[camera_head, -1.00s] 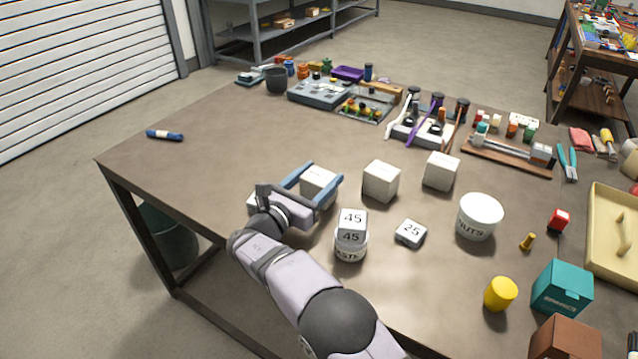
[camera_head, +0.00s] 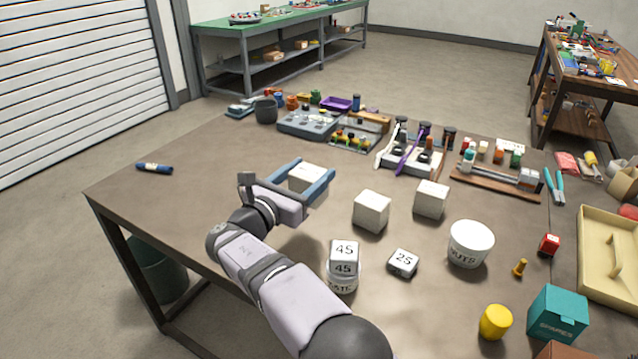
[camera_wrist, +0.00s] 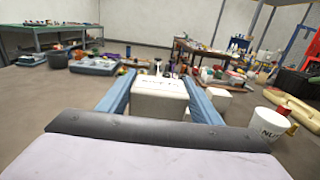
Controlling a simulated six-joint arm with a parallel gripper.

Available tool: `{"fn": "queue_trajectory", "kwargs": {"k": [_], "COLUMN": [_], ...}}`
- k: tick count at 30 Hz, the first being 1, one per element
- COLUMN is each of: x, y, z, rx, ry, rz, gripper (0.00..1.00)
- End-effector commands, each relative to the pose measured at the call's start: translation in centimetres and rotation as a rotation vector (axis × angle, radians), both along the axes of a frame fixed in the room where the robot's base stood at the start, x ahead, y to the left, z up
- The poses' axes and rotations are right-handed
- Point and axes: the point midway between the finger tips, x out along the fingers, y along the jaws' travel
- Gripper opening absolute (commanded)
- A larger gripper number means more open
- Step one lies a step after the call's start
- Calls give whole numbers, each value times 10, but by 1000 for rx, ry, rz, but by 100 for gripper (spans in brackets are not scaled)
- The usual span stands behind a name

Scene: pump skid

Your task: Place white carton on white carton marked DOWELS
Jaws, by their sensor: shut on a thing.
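My gripper (camera_head: 308,184) is shut on a white carton (camera_head: 305,176), with one blue finger on each side of it. The carton looks raised above the table. In the wrist view it sits between the fingers (camera_wrist: 160,100), with dark print on top too small to read. Two other white cartons stand to the right, apart from the gripper: a nearer one (camera_head: 371,212) and a farther one (camera_head: 431,199). No DOWELS mark is legible on either, so I cannot tell which carries it.
A block marked 45 (camera_head: 344,252) tops a white container near my arm. A block marked 25 (camera_head: 403,263) and a white NUTS tub (camera_head: 470,244) stand to the right. A blue marker (camera_head: 154,168) lies at left. The table's left part is mostly clear.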

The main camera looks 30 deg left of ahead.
Motion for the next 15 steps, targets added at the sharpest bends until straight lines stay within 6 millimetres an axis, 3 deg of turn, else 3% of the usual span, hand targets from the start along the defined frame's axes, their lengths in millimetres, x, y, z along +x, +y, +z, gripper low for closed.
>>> {"fn": "queue_trajectory", "kwargs": {"k": [5,8,15], "x": [13,26,69], "y": [-13,-28,-89], "z": [12,30,91], "rx": [3,4,5], "ry": [-2,-3,-3], "rz": [-27,-56,-160], "gripper": [29,29,29]}}
